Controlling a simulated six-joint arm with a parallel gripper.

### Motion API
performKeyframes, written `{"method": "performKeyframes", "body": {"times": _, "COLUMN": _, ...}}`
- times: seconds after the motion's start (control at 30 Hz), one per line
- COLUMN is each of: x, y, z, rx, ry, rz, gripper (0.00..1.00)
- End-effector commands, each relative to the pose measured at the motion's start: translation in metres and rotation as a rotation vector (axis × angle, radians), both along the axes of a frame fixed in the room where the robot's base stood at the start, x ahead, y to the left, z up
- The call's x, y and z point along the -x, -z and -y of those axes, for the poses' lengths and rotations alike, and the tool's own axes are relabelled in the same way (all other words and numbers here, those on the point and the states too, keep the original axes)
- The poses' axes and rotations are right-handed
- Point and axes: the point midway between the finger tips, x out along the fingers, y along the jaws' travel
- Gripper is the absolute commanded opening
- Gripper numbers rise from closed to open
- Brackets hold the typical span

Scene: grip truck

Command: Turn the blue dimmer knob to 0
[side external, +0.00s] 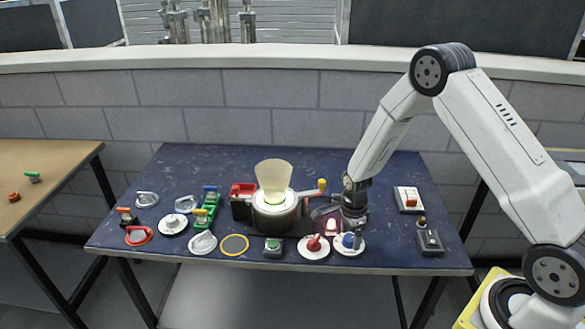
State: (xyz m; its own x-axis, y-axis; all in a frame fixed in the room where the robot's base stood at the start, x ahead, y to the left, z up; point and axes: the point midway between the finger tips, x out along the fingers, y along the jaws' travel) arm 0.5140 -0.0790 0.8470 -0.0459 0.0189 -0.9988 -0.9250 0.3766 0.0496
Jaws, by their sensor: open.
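The blue dimmer knob (348,241) sits on a round white base plate (352,251) near the front edge of the table, right of centre. My gripper (350,228) points down directly above the knob, close to it. The jaws are open, and I cannot tell whether the fingers are around the knob or just above it. The gripper hides part of the knob and the back of its plate. The knob's marks are too small to read.
A red knob on a white plate (314,247) stands just left of the blue one. A lamp-like device (276,208) stands behind at centre. A box with a lever (429,240) and a white switch panel (409,199) are on the right. Several small fixtures crowd the left side of the blue table (450,258).

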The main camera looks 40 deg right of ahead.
Motion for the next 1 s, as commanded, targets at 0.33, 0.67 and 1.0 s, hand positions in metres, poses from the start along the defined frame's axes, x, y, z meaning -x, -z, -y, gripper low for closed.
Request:
{"method": "performKeyframes", "body": {"times": 0.33, "x": 0.0001, "y": 0.0025, "z": 0.0000, "rx": 0.000, "ry": 0.000, "rz": 0.000, "gripper": 0.89}}
{"method": "performKeyframes", "body": {"times": 0.67, "x": 0.0003, "y": 0.0023, "z": -0.0001, "rx": 0.000, "ry": 0.000, "rz": 0.000, "gripper": 0.00}}
{"method": "performKeyframes", "body": {"times": 1.0, "x": 0.0003, "y": 0.0021, "z": -0.0002, "rx": 0.000, "ry": -0.040, "rz": -0.001, "gripper": 0.00}}
